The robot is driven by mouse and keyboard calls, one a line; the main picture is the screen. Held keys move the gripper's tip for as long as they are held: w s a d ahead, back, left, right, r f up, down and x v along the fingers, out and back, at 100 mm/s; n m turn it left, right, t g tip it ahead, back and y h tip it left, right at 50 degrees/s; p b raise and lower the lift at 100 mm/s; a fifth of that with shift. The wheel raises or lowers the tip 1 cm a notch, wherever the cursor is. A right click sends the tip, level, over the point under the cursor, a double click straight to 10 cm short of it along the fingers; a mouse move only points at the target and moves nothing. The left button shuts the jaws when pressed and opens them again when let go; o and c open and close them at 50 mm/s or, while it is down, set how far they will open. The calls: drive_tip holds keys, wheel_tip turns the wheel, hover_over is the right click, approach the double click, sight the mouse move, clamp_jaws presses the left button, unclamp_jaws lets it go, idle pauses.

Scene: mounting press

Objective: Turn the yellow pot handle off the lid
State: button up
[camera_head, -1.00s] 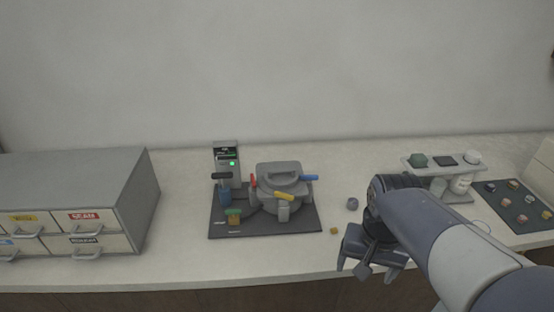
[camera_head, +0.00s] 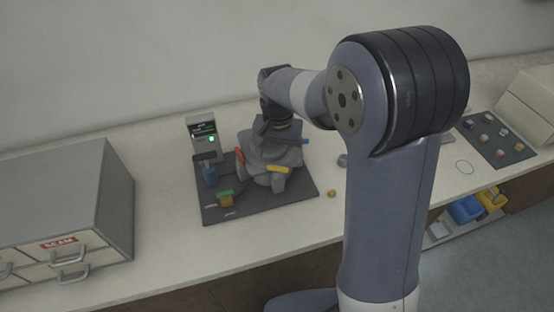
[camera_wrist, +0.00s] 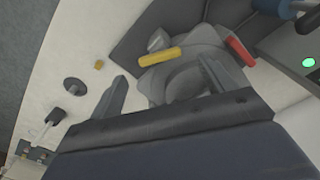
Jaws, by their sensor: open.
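The yellow pot handle (camera_head: 279,169) sticks out from the front of the grey pot (camera_head: 256,173) on the press. In the wrist view the yellow handle (camera_wrist: 160,57) lies beyond my fingertips, near the rim of the round grey lid (camera_wrist: 187,80). A red handle (camera_head: 240,156) is at the pot's left, and it also shows in the wrist view (camera_wrist: 240,50). A blue handle (camera_head: 305,141) shows only slightly behind my gripper. My gripper (camera_wrist: 163,78) is open and empty, above the lid. In the head view my wrist hides the lid's top and the fingertips.
The press stands on a dark base plate (camera_head: 300,196) with a control box (camera_head: 203,135) showing a green light at its left. A grey drawer cabinet (camera_head: 75,200) stands left. Small pieces lie right of the plate.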

sight(278, 166)
drive_tip(key=shift+f, duration=2.2)
drive_tip(key=c, duration=1)
drive_tip(key=n, duration=0.2)
drive_tip(key=shift+n, duration=0.3)
drive_tip(key=n+b, duration=0.1)
drive_tip(key=n, duration=0.2)
drive_tip(key=o, duration=1)
